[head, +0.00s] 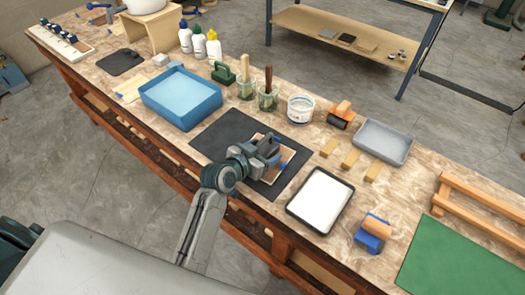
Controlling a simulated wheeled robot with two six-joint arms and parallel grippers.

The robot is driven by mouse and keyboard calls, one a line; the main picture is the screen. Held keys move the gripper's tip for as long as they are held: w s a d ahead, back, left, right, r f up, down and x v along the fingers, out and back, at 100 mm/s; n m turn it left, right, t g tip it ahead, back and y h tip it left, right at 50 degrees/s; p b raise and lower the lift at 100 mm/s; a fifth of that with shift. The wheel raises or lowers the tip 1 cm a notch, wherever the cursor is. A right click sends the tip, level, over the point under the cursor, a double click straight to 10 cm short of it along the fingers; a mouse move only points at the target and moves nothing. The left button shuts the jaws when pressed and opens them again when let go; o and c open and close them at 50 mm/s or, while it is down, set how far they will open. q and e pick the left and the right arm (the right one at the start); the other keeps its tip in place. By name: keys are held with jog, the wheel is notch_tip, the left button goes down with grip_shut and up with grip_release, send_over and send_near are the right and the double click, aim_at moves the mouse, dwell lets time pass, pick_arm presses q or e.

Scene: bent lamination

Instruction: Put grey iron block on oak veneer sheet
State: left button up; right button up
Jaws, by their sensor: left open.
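The oak veneer sheet (286,162) appears as a light brown piece on the black mat (216,138), mostly covered by my left gripper. My left gripper (279,153) is open and low over the sheet. Whether it touches the sheet, or whether anything lies between its fingers, I cannot tell. My right gripper is not in view.
A blue tub (148,92) stands left of the mat, and a white-filled tray (318,196) lies right of it. Jars of brushes (267,100), a white pot (300,108) and wooden blocks (350,159) stand behind. A grey tray (383,141) is farther right.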

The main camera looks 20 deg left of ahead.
pick_arm(q)
jog(key=shift+r, duration=0.2)
jog(key=v, duration=0.7)
jog(key=b+v, duration=0.1)
jog(key=v, duration=0.3)
jog(key=shift+r, duration=0.4)
jog(key=shift+s+a+r, duration=0.2)
jog(key=shift+s+r, duration=0.05)
jog(key=shift+s, duration=0.15)
